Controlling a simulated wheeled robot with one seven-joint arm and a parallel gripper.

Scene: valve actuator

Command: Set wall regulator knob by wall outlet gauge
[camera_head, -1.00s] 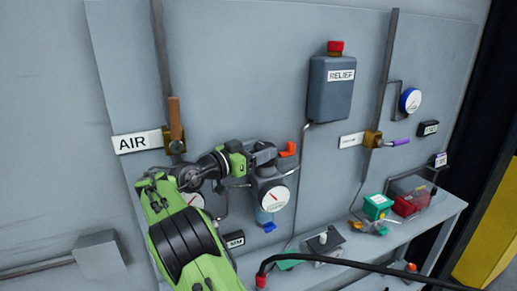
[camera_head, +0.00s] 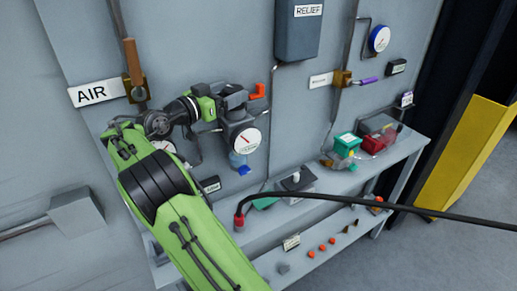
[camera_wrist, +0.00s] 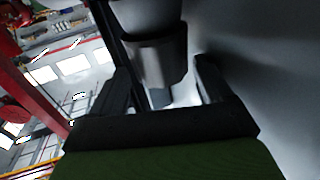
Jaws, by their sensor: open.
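The white round gauge (camera_head: 247,140) with a red needle hangs on the wall assembly just below my gripper. Its reading is too small to tell. My gripper (camera_head: 236,100) is at the top of that assembly in the head view. In the wrist view, my gripper (camera_wrist: 160,88) has its two dark fingers apart, one on each side of a dark grey cylindrical part (camera_wrist: 156,58) that looks like the regulator knob. Gaps show beside the cylinder, and I cannot tell whether either finger touches it. In the head view the knob is hidden by my gripper.
An AIR sign (camera_head: 96,93) and a valve with an orange-brown handle (camera_head: 133,62) are left of my gripper. An orange lever (camera_head: 258,91) is close at its right. The grey RELIEF box (camera_head: 297,35) is up right. A grey bench (camera_head: 345,188) with several items stands below.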

